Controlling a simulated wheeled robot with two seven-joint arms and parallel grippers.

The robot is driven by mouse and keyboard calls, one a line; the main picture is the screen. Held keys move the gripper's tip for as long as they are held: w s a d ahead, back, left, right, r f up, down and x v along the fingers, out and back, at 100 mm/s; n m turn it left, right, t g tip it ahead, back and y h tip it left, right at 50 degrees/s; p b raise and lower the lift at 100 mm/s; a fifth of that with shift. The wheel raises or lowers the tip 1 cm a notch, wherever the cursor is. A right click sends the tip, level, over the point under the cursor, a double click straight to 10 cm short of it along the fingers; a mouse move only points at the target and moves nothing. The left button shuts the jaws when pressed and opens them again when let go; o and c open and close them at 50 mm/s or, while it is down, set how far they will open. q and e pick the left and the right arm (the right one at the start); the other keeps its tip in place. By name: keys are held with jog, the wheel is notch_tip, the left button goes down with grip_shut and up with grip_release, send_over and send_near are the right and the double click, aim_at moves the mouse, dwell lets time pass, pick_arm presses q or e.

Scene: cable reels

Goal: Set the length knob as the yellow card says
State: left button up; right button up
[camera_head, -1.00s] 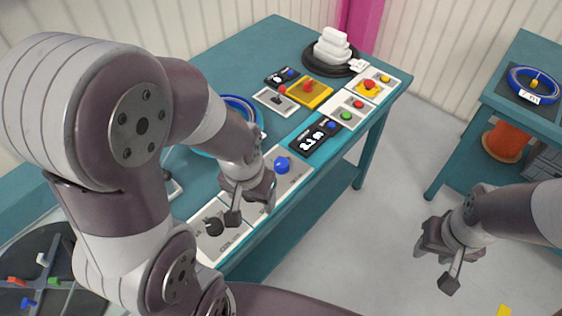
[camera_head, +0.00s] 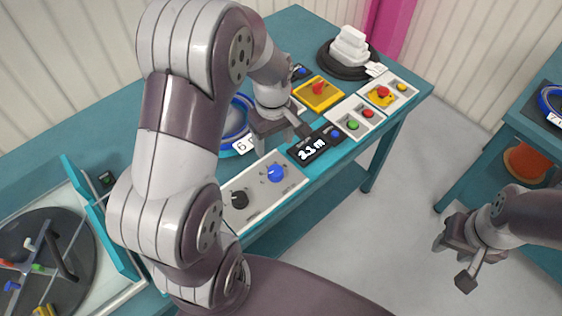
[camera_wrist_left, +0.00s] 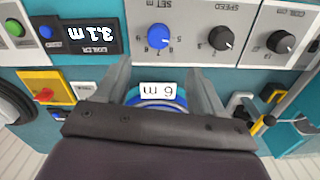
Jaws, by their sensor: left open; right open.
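The blue knob (camera_head: 276,173), marked SET m, sits on a white panel and also shows in the left wrist view (camera_wrist_left: 158,36). My left gripper (camera_head: 284,138) is open and empty, above the table beyond the knob and not touching it. In the left wrist view its fingers (camera_wrist_left: 160,76) stand apart, with a "6 m" tag (camera_wrist_left: 158,88) on a blue reel between them. A black display (camera_head: 314,146) shows lit digits, either 2.1 m or 3.1 m. My right gripper (camera_head: 452,264) is open and empty over the floor. I see no yellow card for certain.
Black knobs marked SPEED (camera_wrist_left: 221,38) and COIL cm (camera_wrist_left: 281,42) sit beside the blue knob. A yellow box with a red switch (camera_head: 318,95) and button panels lie farther back. A dark turntable (camera_head: 70,250) is at left.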

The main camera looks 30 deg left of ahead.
aim_at(276, 170)
pick_arm(q)
notch_tip(276, 170, down, 11)
jog(key=shift+w+f, duration=0.1)
jog(key=shift+f, duration=0.3)
jog(key=shift+d+f, duration=0.1)
jog(key=shift+f, duration=0.1)
jog(key=c, duration=1)
